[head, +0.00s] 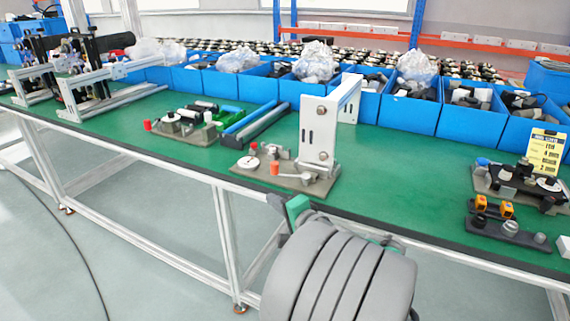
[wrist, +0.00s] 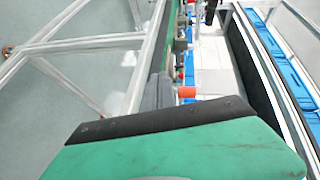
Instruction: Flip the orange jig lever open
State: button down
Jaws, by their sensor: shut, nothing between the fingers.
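In the wrist view the orange piece (wrist: 187,91) shows just beyond the green and black body of my gripper. My gripper (head: 278,202) is shut and empty, just in front of and below the jig at the bench edge. It looks apart from the lever. My grey arm hides the bench edge behind it.
A second fixture with a red knob (head: 147,125) stands to the left. Blue bins (head: 411,113) line the back of the bench. Fixtures with yellow-orange blocks (head: 507,210) stand at the right. Bare green bench top (head: 400,180) lies right of the jig.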

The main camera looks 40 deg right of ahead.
jog(key=s+d+r+m+t+h, duration=0.2)
jog(key=s+d+r+m+h, duration=0.15)
jog(key=d, duration=0.25)
jog(key=x, duration=0.9)
